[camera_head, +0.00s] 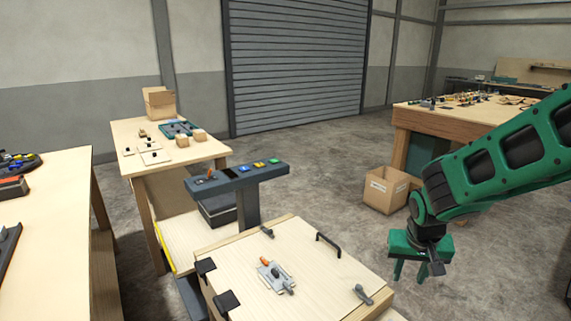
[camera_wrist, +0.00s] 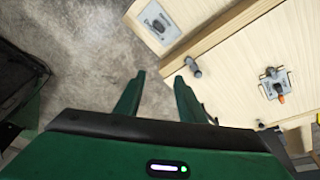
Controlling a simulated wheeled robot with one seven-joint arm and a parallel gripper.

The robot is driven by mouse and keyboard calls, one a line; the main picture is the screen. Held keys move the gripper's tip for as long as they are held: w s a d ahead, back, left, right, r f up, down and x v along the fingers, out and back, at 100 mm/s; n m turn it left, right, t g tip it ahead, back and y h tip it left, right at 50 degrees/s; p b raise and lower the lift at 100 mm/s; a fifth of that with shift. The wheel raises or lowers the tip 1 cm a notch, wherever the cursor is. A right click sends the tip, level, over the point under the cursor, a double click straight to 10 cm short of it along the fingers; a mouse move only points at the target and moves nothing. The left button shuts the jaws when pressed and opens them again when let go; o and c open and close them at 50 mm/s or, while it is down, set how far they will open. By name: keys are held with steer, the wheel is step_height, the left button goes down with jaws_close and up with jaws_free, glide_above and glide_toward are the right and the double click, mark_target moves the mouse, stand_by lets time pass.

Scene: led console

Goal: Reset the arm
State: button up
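My green arm (camera_head: 505,155) reaches in from the right in the head view. My gripper (camera_head: 411,274) hangs pointing down, to the right of the light wooden panel box (camera_head: 235,253) and apart from it. In the wrist view my gripper (camera_wrist: 160,82) shows two green fingers with a clear gap and nothing between them, so it is open and empty. The fingers are over the grey floor, beside the wooden panel's edge. The dark console (camera_head: 225,180) on a post, with several coloured buttons and a small lever, stands behind the panel box.
The panel carries a metal latch (camera_head: 275,273), a black handle (camera_head: 328,245) and small clamps (camera_head: 362,293). A cardboard box (camera_head: 386,190) sits on the floor behind my gripper. Cluttered workbenches stand left and at the back right (camera_head: 480,118). Floor between is clear.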

steer(key=s+d+r+m+g, duration=0.1)
steer(key=s+d+r, duration=0.1)
steer(key=s, duration=0.6)
steer(key=s+d+r+m+g+y, duration=0.1)
steer(key=s+d+r, duration=0.2)
steer(key=s, duration=0.5)
steer(key=s+d+r+m+g+y, duration=0.1)
steer(key=s+d+r, duration=0.1)
steer(key=s, duration=0.6)
steer(key=shift+d+r, duration=0.4)
steer(key=shift+d, duration=0.4)
steer(key=shift+w+f, duration=0.25)
steer(key=shift+w, duration=0.45)
